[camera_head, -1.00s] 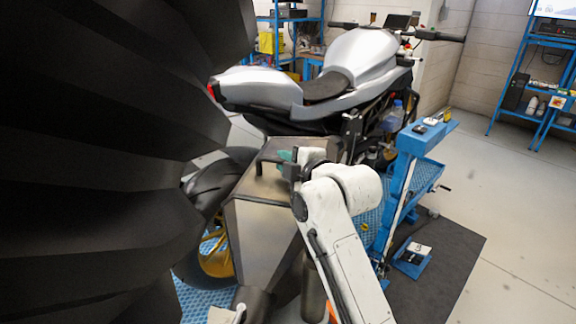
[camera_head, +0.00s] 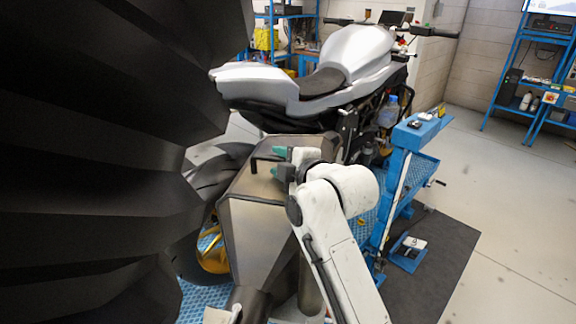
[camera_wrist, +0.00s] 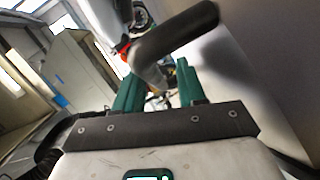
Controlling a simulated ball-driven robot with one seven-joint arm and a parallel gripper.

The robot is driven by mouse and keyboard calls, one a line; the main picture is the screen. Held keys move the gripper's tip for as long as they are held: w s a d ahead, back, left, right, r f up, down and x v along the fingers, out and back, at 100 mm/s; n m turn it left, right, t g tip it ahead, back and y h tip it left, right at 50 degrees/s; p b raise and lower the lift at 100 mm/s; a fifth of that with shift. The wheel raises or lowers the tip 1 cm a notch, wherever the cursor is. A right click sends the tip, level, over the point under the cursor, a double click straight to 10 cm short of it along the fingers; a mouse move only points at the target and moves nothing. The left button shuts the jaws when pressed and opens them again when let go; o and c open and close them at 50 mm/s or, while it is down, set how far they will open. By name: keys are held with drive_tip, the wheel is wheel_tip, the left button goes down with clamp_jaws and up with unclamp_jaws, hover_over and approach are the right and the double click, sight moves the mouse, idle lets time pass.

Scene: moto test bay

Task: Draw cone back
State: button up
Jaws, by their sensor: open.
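A grey metal tapered hood (camera_head: 255,225), which I take to be the cone, stands behind the motorcycle's rear wheel. A black bar handle (camera_head: 254,163) is on its top. My gripper (camera_head: 278,163) is just right of this handle, its two teal fingers spread apart. In the wrist view a black bent tube (camera_wrist: 175,40), likely the handle, crosses from the upper right down to the gap between my open fingers (camera_wrist: 158,88). I cannot tell whether it touches them.
A silver motorcycle (camera_head: 350,60) stands behind the hood beside a blue lift (camera_head: 400,170). Large black pleated material (camera_head: 100,160) fills the left of the head view. Blue shelves (camera_head: 535,70) stand at the right wall. Grey floor (camera_head: 500,200) at the right is clear.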

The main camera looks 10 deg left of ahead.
drive_tip(key=b+v, duration=0.2)
drive_tip(key=v, duration=0.8)
drive_tip(key=shift+s+d, duration=0.2)
drive_tip(key=shift+s, duration=0.1)
drive_tip(key=shift+f, duration=0.15)
